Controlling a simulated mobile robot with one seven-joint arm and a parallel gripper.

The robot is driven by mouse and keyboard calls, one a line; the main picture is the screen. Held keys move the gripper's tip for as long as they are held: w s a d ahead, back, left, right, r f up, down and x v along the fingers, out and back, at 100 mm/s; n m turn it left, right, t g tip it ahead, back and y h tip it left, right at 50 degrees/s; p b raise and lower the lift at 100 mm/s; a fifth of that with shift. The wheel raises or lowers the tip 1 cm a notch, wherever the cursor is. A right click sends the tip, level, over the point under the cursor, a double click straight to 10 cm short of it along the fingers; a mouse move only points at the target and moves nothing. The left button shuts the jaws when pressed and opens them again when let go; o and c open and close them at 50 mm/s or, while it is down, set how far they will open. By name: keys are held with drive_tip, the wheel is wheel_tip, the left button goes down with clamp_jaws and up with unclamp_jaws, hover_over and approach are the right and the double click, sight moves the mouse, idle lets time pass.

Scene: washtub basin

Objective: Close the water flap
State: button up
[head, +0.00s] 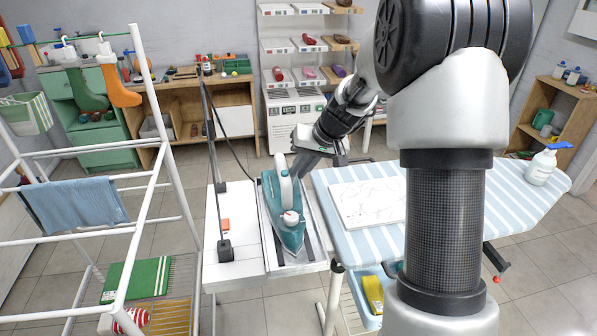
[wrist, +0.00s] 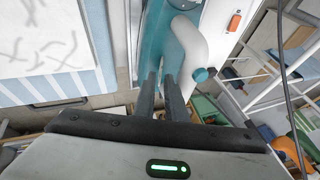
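A teal and white iron (head: 289,240) rests on a metal-edged stand beside the ironing board in the head view. A white piece with a red spot (head: 290,217) shows on its top near the pointed front; I cannot tell whether this is the water flap or how it stands. My gripper (head: 303,161) is by the rear right of the iron's handle. In the wrist view, my gripper's dark fingers (wrist: 161,80) are close together, with a narrow gap, in front of the iron's white handle (wrist: 190,48). Contact with the iron is unclear, and no flap is distinguishable there.
The striped ironing board (head: 470,210) carries a white marbled slab (head: 368,202) and a spray bottle (head: 542,166). A cable stand (head: 225,250) rises left of the iron. A white drying rack (head: 150,215) with a blue towel (head: 75,205) stands at left.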

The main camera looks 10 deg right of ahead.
drive_tip(key=shift+w+a+f, duration=0.15)
drive_tip(key=shift+f, duration=0.2)
clamp_jaws()
